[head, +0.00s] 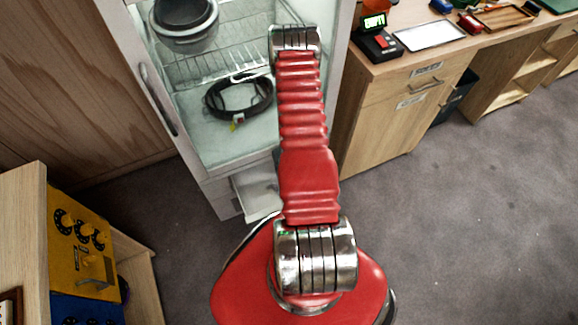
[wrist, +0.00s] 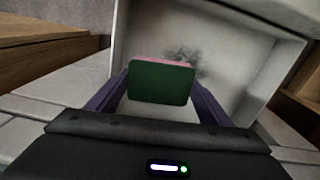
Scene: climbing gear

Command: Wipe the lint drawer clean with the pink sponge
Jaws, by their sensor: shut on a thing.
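In the wrist view my gripper (wrist: 161,88) is shut on the pink sponge (wrist: 163,62), with a purple finger on each side of it. The sponge's dark green face is toward the camera and only a thin pink edge shows above it. The pale lint drawer (wrist: 245,62) is open beyond the sponge. A dark grey smudge of lint (wrist: 186,60) marks the drawer's floor just past the sponge. Whether the sponge touches the floor cannot be told. In the head view part of the drawer (head: 256,190) shows low on the cabinet; my arm hides my gripper and the sponge.
A wooden desk (head: 395,110) stands to the right. A yellow and blue box (head: 85,245) is at the left. Grey carpet is clear at the right.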

